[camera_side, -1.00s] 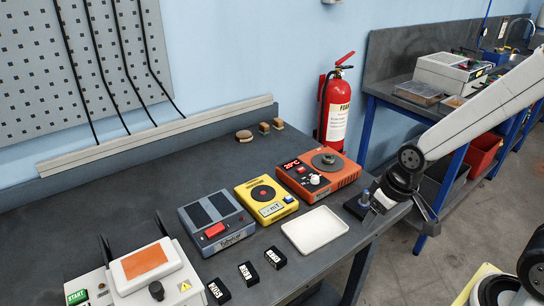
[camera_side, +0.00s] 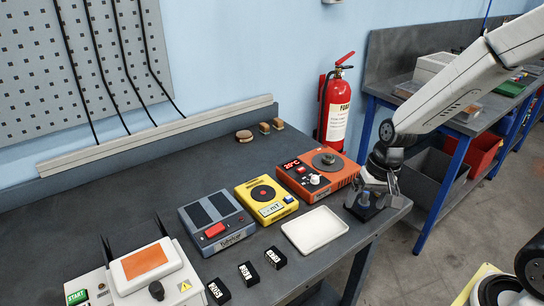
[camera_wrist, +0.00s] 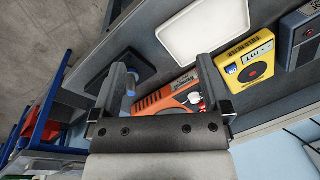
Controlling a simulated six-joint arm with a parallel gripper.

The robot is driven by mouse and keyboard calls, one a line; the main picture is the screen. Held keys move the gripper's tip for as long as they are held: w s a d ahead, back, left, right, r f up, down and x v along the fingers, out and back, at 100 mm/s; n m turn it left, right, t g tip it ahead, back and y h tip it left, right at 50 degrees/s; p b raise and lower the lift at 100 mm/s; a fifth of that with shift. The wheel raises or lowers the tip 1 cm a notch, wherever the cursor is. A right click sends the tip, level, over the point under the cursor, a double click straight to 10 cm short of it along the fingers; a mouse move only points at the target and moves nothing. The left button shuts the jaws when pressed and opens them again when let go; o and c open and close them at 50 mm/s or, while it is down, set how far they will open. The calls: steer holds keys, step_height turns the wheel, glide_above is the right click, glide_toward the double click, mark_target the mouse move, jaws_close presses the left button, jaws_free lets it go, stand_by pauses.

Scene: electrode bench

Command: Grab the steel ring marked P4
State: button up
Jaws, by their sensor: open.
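I cannot make out a P4 mark or clearly identify a steel ring in either view. A small dark stand with a blue-grey upright part (camera_side: 364,200) is at the bench's right corner. The stand's dark square base also shows in the wrist view (camera_wrist: 138,64), partly behind the left finger. My gripper (camera_side: 378,190) is open, pointing down close over this stand and partly hiding it. In the wrist view my gripper (camera_wrist: 163,68) has its two fingers wide apart with nothing between them. I cannot tell whether it touches the stand.
An orange hotplate (camera_side: 343,182) with a round grey plate stands left of my gripper. Nearby are a white tray (camera_side: 315,230), a yellow device (camera_side: 268,210), a grey device (camera_side: 232,235) and black labelled blocks (camera_side: 275,257). A red extinguisher (camera_side: 335,108) stands behind.

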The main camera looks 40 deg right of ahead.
steer(key=w+d+f+m+t+y, duration=0.25)
steer(key=w+d+m+y, duration=0.45)
steer(key=w+m, duration=0.5)
steer(key=m+t+y, duration=0.2)
steer(key=m+t, duration=0.3)
steer(key=m, duration=0.3)
glide_toward(332, 157)
steer(key=shift+x, duration=4.75)
jaws_close()
steer(key=shift+r, duration=0.2)
